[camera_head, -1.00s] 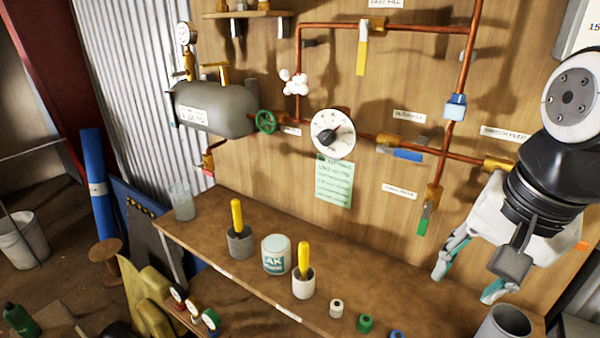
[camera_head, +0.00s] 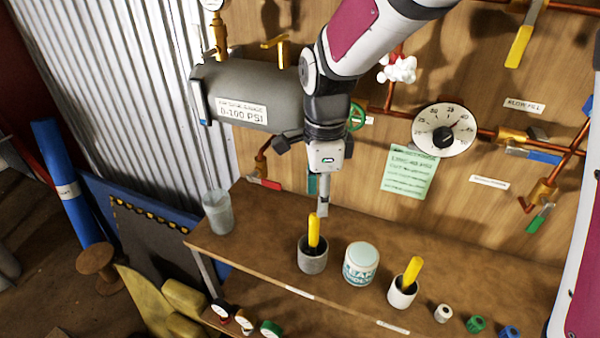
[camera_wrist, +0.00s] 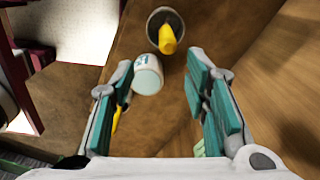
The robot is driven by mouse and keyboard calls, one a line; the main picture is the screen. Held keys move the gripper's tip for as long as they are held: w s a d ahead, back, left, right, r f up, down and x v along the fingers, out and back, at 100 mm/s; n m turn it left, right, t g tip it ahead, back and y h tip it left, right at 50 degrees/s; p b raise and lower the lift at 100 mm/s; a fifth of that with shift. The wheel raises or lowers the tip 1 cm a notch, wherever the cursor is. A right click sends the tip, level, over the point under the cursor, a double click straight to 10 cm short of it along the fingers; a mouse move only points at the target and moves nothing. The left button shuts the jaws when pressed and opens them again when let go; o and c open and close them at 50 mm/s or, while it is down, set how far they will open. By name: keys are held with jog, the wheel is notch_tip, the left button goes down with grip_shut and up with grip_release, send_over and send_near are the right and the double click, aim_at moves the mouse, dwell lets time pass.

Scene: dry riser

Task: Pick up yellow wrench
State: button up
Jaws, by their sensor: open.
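Two yellow-handled tools stand in cups on the bench; I cannot tell which is the wrench. One yellow handle (camera_head: 314,232) leans in a grey cup (camera_head: 312,262); it also shows at the top of the wrist view (camera_wrist: 167,40). The other yellow handle (camera_head: 412,272) stands in a white cup (camera_head: 401,295); in the wrist view a yellow sliver (camera_wrist: 116,118) shows beside my left finger. My gripper (camera_head: 320,195) appears just above and behind the grey cup in the head view. Its teal-padded fingers (camera_wrist: 160,100) are apart with nothing gripped.
A white leak-detector jar (camera_head: 361,264) stands between the cups. A glass jar (camera_head: 217,212) is at the bench's left end. Small fittings (camera_head: 476,324) lie at the right. The grey tank (camera_head: 247,97) and copper pipes with valves are on the wall behind.

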aim_at(314, 234)
jog(key=shift+w+a+f, duration=0.1)
jog(key=shift+a+f, duration=0.1)
jog(key=shift+f, duration=0.15)
notch_tip(314, 234, down, 8)
jog(key=shift+w+a+f, duration=0.1)
jog(key=shift+w+f, duration=0.1)
jog(key=shift+f, duration=1.1)
jog(key=shift+w+a+f, duration=0.1)
jog(key=shift+w+f, duration=0.1)
jog(key=shift+f, duration=1.1)
jog(key=shift+c, duration=0.2)
grip_shut()
